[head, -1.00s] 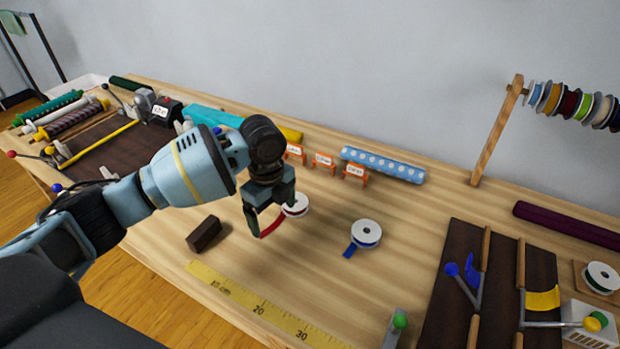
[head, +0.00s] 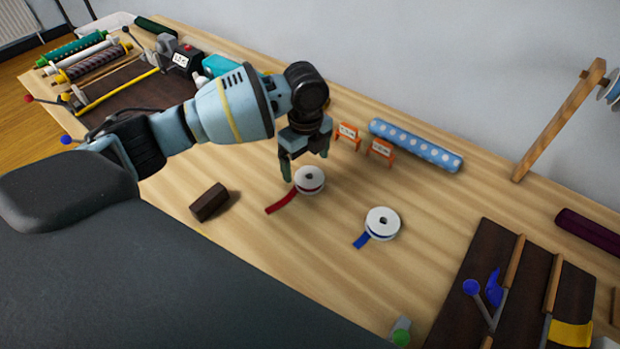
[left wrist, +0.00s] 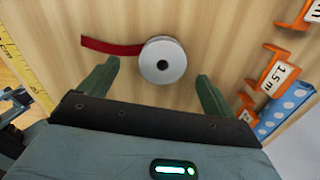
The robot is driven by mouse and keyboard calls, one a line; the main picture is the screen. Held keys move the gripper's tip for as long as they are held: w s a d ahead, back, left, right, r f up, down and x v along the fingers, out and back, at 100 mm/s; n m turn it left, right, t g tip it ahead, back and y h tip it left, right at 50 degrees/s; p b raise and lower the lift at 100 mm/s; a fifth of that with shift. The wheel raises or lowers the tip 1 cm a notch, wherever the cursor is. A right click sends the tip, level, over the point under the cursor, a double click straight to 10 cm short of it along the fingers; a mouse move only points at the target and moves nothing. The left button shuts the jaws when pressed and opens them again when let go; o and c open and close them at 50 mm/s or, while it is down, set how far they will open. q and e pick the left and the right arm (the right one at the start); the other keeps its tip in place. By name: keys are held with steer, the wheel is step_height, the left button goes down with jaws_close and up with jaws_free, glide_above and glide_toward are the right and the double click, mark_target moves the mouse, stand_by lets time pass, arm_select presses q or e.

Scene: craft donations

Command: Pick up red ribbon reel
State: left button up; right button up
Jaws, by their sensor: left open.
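The red ribbon reel (head: 310,181) is a white spool lying flat on the wooden table, with a red ribbon tail (head: 282,203) running toward the lower left. My left gripper (head: 306,168) is open above and just behind the reel, pointing down. In the left wrist view the reel (left wrist: 163,60) lies ahead of the gap between the two green fingers (left wrist: 157,85), untouched as far as I can see. My right gripper is not in view.
A blue ribbon reel (head: 382,223) lies to the right. A dark brown block (head: 209,202) lies to the left. Orange label stands (head: 380,151) and a dotted blue roll (head: 417,145) are behind. A dark board with levers (head: 513,285) is at the right.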

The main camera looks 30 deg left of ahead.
mark_target(308, 173)
arm_select(q)
steer(key=shift+d+f, duration=0.1)
steer(key=shift+f, duration=0.25)
steer(key=f, duration=0.4)
steer(key=shift+w+f, duration=0.15)
steer(key=shift+w, duration=0.1)
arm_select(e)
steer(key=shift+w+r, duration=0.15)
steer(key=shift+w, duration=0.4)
arm_select(q)
steer(key=shift+d, duration=0.1)
steer(key=c, duration=1.1)
steer(key=shift+o, duration=0.2)
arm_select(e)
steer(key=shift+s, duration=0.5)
